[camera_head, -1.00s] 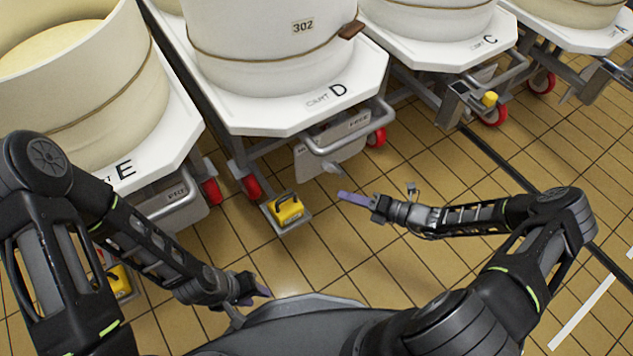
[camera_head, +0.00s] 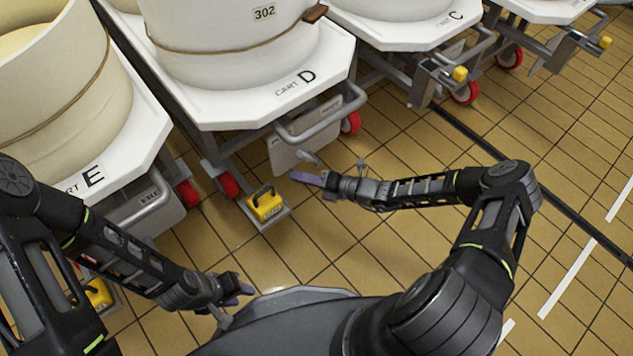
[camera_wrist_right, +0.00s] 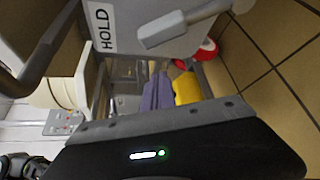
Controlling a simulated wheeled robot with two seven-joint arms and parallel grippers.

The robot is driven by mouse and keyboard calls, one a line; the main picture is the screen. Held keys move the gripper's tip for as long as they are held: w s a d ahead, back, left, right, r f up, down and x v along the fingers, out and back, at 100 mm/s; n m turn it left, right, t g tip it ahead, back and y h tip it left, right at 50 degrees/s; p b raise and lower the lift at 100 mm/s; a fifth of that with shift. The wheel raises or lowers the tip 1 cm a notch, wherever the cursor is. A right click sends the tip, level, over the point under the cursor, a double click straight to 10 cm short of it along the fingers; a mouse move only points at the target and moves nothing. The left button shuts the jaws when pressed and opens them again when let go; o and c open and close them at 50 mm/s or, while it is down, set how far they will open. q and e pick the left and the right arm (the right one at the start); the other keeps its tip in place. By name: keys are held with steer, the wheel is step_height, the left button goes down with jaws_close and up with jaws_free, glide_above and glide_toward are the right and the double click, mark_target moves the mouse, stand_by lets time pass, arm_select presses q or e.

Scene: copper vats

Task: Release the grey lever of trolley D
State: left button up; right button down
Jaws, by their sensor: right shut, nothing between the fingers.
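Trolley D (camera_head: 230,122) is a white cart bearing a large cream vat marked 302. Its grey panel (camera_head: 290,155) hangs below the bent grey push handle (camera_head: 325,122). The grey lever (camera_head: 309,158) sticks out at the panel's lower right. In the right wrist view the lever (camera_wrist_right: 185,24) is close, beside a HOLD label (camera_wrist_right: 101,27). My right gripper (camera_head: 305,178), with purple fingers, is shut and empty just below the lever, apparently apart from it. Its fingers (camera_wrist_right: 157,92) also show in the wrist view. My left gripper (camera_head: 246,290) is low near my base; its fingers are unclear.
A yellow block with a black handle (camera_head: 265,203) sits on a low plate in front of trolley D. Trolley E (camera_head: 115,165) stands left, trolley C (camera_head: 400,35) right. Red wheels (camera_head: 228,184) show under the carts. The tiled floor at right is open.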

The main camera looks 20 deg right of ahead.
mark_target(309, 159)
arm_select(q)
steer(key=shift+w+f+b, duration=0.2)
steer(key=shift+f+b, duration=0.45)
steer(key=shift+f, duration=0.35)
arm_select(e)
steer(key=shift+w+d+r, duration=0.3)
steer(key=shift+w+d, duration=0.15)
steer(key=shift+w, duration=0.35)
steer(key=shift+w+d+r, duration=0.3)
steer(key=shift+w+d, duration=0.15)
steer(key=shift+w, duration=0.35)
arm_select(q)
steer(key=shift+f, duration=0.1)
arm_select(e)
steer(key=shift+d, duration=0.1)
